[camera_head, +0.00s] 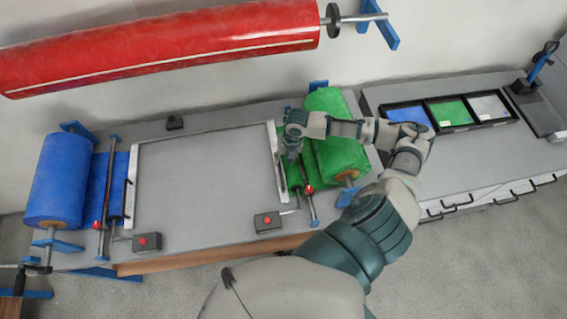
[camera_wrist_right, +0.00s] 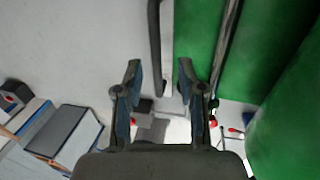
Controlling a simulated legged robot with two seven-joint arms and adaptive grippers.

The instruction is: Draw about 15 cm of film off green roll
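The green roll (camera_head: 343,158) lies at the right end of the grey bench, partly behind my right arm. A strip of green film (camera_head: 294,172) runs from it to the left under a thin bar with red knobs (camera_head: 307,190). My right gripper (camera_head: 292,150) is above this film, by the right edge of the grey plate. In the right wrist view my gripper (camera_wrist_right: 158,75) is open and empty. A dark handle bar (camera_wrist_right: 156,45) shows between its fingers; I cannot tell its depth. Green film (camera_wrist_right: 200,35) and the roll (camera_wrist_right: 295,105) are to the right. My left gripper is out of view.
The grey plate (camera_head: 205,178) fills the bench middle. A blue roll (camera_head: 58,182) stands left. Red-button boxes (camera_head: 268,221) (camera_head: 147,242) sit at the front edge. A large red roll (camera_head: 165,48) hangs behind. A tray of colour samples (camera_head: 442,126) lies on the right cabinet.

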